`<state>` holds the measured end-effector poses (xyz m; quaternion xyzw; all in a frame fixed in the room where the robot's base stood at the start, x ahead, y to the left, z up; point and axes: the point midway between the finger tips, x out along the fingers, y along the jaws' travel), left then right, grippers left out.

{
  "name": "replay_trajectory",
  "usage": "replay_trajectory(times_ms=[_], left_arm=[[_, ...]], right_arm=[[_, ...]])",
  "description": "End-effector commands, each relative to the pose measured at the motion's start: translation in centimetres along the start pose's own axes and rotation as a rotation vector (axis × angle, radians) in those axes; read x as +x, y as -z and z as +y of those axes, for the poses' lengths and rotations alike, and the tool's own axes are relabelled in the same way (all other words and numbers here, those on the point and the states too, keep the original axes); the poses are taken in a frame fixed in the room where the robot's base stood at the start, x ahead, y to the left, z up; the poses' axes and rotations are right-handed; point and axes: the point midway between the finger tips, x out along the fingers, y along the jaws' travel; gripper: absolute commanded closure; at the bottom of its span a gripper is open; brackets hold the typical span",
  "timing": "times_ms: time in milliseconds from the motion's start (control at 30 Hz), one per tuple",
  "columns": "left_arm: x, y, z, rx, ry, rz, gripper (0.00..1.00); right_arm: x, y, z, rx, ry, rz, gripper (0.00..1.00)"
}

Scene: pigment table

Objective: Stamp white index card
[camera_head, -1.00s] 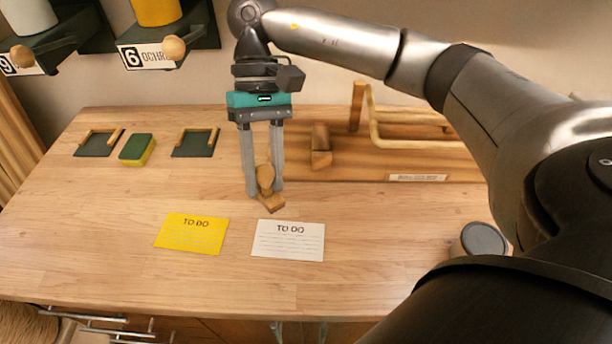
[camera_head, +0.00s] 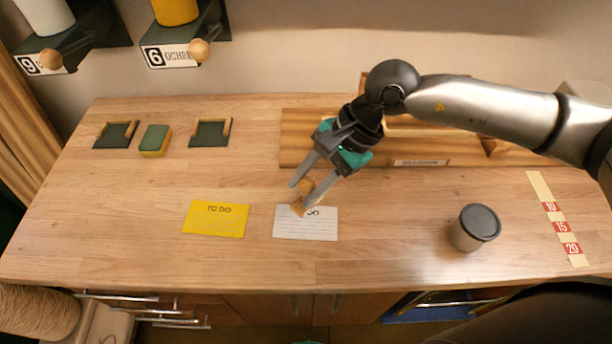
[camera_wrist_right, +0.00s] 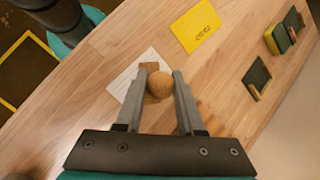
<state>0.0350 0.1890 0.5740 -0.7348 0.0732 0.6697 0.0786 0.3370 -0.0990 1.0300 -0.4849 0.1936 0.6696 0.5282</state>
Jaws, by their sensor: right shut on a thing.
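The white index card (camera_head: 298,228) lies flat on the wooden table, right of the yellow card (camera_head: 216,219). My right gripper (camera_head: 305,193) is shut on the wooden stamp (camera_head: 304,188), tilted over the card's upper part. The stamp covers part of the heading. I cannot tell whether its base touches the card. In the right wrist view the stamp's round knob (camera_wrist_right: 159,86) sits between the fingers, with the white card (camera_wrist_right: 124,82) beneath and the yellow card (camera_wrist_right: 196,25) beyond. My left gripper is not in view.
Two dark pads (camera_head: 116,134) (camera_head: 210,133) and a green-yellow sponge (camera_head: 155,140) lie at the back left. A lidded can (camera_head: 475,228) stands to the right, near a number strip (camera_head: 560,222). A wooden rack (camera_head: 300,152) stands behind. The front of the table is clear.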

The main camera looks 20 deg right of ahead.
Motion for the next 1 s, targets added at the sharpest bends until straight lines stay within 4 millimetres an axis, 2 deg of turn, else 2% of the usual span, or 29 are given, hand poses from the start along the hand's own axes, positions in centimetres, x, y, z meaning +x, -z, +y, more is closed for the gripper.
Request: replay_trajectory(times_ms=[267,733,1000], left_arm=[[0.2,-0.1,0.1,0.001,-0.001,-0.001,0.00],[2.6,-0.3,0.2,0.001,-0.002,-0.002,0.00],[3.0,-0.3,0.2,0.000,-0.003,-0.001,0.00]], right_arm=[[0.6,0.1,0.1,0.031,0.015,0.008,0.98],[4.5,2.1,1.3,0.030,0.014,0.007,0.98],[5.2,2.5,1.5,0.029,0.014,0.007,0.98]])
